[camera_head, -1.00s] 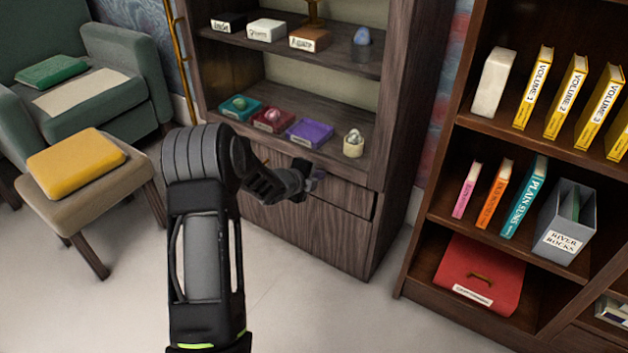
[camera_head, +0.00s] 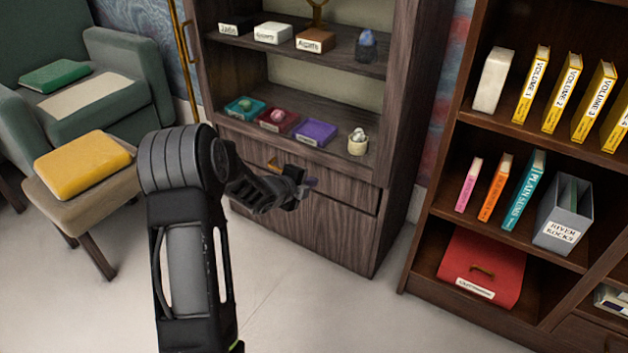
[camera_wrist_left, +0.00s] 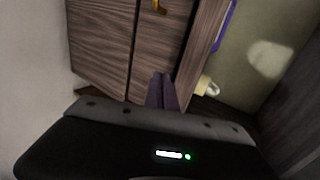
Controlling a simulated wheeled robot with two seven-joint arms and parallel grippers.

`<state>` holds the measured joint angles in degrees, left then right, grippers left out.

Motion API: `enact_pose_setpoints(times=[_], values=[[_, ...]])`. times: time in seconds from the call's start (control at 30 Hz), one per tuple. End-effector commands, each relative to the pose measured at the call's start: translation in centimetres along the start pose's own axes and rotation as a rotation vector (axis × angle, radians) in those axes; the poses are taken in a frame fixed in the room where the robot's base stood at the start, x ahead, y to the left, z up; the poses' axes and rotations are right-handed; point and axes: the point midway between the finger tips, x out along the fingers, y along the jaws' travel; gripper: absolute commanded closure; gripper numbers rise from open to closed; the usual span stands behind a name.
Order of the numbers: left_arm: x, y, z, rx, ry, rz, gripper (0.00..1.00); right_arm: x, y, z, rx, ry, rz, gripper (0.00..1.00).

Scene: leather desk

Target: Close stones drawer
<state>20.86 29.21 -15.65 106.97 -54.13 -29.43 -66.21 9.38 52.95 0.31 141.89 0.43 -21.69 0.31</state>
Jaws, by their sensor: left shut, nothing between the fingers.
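The drawer (camera_head: 348,194) is the wooden front with a brass handle (camera_head: 273,163) below the open shelves of the grey-brown cabinet. Its front looks nearly flush with the cabinet; I cannot tell whether it is fully shut. My left gripper (camera_head: 309,183) is in front of the drawer, hiding part of it. Its fingers are together and empty. In the left wrist view the drawer front (camera_wrist_left: 160,45) and handle (camera_wrist_left: 159,6) lie beyond the shut fingers (camera_wrist_left: 161,91), which overlap its near end. Contact is unclear. My right gripper does not show.
A bookcase (camera_head: 425,225) stands to the right. The floor (camera_head: 290,290) in front is clear.

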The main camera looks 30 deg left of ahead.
Motion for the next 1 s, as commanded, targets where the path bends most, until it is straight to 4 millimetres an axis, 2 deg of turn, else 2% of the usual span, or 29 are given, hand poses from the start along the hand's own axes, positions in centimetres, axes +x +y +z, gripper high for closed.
enact_pose_setpoints(times=[0.03,0.2,0.33,0.5,1.0], values=[[-1.2,-0.3,0.1,-0.001,-0.002,-0.001,1.00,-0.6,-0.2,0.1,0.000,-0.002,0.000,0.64],[-4.3,-0.3,0.1,-0.002,-0.003,-0.001,1.00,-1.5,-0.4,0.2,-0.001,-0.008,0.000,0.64],[-5.7,-0.1,0.1,0.000,-0.002,-0.001,1.00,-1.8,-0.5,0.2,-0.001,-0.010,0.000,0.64],[-6.3,0.0,0.1,0.001,-0.001,-0.001,1.00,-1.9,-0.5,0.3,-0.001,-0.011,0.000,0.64],[-6.2,0.0,0.1,-0.001,-0.001,-0.001,1.00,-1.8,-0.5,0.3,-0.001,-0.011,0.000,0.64]])
